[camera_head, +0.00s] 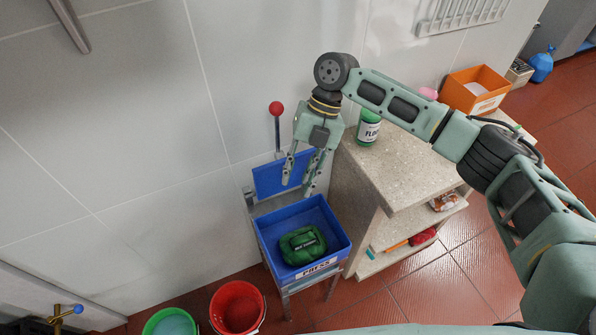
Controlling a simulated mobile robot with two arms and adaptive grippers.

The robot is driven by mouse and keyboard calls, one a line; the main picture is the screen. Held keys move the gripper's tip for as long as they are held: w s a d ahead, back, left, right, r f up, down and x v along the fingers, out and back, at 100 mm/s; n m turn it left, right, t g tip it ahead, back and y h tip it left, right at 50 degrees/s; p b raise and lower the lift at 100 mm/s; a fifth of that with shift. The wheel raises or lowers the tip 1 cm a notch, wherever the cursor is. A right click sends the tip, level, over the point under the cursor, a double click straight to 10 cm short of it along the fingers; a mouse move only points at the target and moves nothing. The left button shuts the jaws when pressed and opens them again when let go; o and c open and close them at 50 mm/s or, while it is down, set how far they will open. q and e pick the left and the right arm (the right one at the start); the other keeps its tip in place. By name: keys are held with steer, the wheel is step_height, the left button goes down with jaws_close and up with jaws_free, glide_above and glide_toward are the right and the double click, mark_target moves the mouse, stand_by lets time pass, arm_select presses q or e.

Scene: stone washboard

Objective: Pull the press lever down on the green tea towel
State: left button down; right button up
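The green tea towel (303,244) lies bundled in a blue tray (258,226) whose front is labelled PRESS. A blue press plate (268,180) is raised upright behind the tray. The press lever (277,128) stands upright against the wall, with a red ball knob on top. My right gripper (299,184) points down in front of the plate, to the right of the lever and above the tray's back edge. Its fingers are spread and nothing shows between them. My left gripper is not in view.
A stone counter (405,165) with shelves stands right of the press. On it are a green bottle (368,128) and an orange box (474,90). A green bucket (170,324) and a red bucket (237,308) stand on the floor. A tap (66,313) is at bottom left.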

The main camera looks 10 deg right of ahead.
jaws_close()
stand_by(0.3)
stand_by(0.8)
